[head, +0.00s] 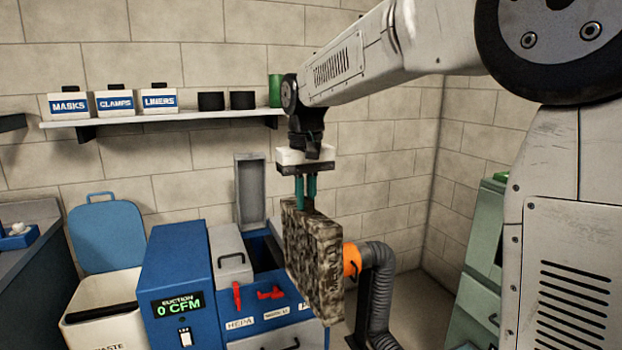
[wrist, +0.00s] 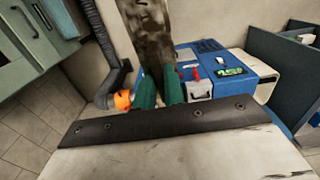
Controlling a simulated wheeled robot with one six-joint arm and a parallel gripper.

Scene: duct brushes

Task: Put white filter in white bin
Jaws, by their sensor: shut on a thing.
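My gripper (head: 306,203) has green fingers shut on the top edge of a square filter panel (head: 318,258). The panel is pale but heavily mottled with dark brown dirt. It hangs upright in the air, in front of the blue machine's right side. In the wrist view the filter (wrist: 148,35) extends away from the green fingers of my gripper (wrist: 160,88). The white bin (head: 110,325) stands at the lower left, with its blue lid (head: 103,235) raised and a partly readable "WASTE" label. The filter is well to the right of the bin.
The blue machine (head: 178,275) reads 0 CFM and stands between bin and filter. Its grey cover (head: 250,195) stands up beside an open bay, near red handles (head: 268,293). A grey hose (head: 380,285) with an orange collar (head: 351,260) is at right. A shelf (head: 160,116) holds labelled boxes.

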